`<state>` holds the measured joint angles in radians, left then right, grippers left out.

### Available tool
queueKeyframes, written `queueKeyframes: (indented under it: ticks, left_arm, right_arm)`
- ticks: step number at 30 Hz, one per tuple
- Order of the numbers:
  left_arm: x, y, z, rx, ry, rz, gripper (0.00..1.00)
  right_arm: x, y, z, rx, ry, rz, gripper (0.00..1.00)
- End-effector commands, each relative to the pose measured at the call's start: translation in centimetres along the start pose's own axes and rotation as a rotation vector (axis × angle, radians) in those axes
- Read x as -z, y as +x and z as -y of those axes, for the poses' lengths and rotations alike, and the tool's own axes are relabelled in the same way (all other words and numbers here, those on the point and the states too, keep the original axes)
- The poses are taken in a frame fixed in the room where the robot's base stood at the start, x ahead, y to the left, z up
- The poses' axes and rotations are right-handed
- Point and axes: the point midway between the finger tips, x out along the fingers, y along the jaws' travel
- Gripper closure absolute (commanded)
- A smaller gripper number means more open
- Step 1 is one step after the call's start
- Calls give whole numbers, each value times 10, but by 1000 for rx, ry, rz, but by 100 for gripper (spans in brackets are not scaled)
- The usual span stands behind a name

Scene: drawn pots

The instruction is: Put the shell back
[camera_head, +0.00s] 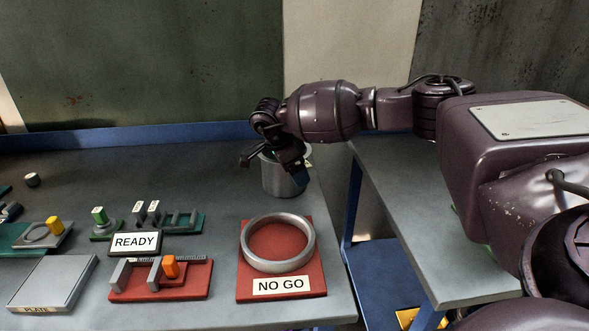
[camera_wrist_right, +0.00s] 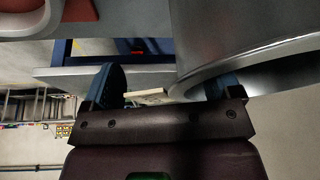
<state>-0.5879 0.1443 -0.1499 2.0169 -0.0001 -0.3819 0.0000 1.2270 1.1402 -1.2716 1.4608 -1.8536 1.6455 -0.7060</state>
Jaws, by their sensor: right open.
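The shell appears to be the grey metal cylinder (camera_head: 283,178) standing upright near the back right of the table. Its curved metal wall (camera_wrist_right: 205,62) fills the right of the right wrist view. My right gripper (camera_head: 290,164) is at the top of the cylinder and partly hides its rim. In the wrist view my right gripper (camera_wrist_right: 165,88) has its two blue fingers apart, with the wall's edge between them and overlapping the right finger. Contact cannot be told. My left gripper is not in view.
A red NO GO plate (camera_head: 282,287) bears a grey ring (camera_head: 277,243). A READY sign (camera_head: 135,243), a red fixture with an orange block (camera_head: 170,267), green fixtures (camera_head: 183,222) and a grey plate (camera_head: 52,283) stand to the left. The table's right edge is close to the cylinder.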

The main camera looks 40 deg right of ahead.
Motion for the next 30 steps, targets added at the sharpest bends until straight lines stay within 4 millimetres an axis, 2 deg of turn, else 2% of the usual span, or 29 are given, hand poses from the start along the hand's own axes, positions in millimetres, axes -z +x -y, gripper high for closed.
queueKeyframes:
  ticks: [5,15,21,30]
  left_arm:
    - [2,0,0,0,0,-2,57]
    - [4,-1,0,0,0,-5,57]
    - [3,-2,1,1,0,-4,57]
    - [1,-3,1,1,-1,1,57]
  right_arm:
    - [0,-13,1,3,0,2,17]
    - [0,-76,0,4,1,3,17]
    - [0,-105,0,3,1,1,17]
    - [0,-121,0,1,0,1,17]
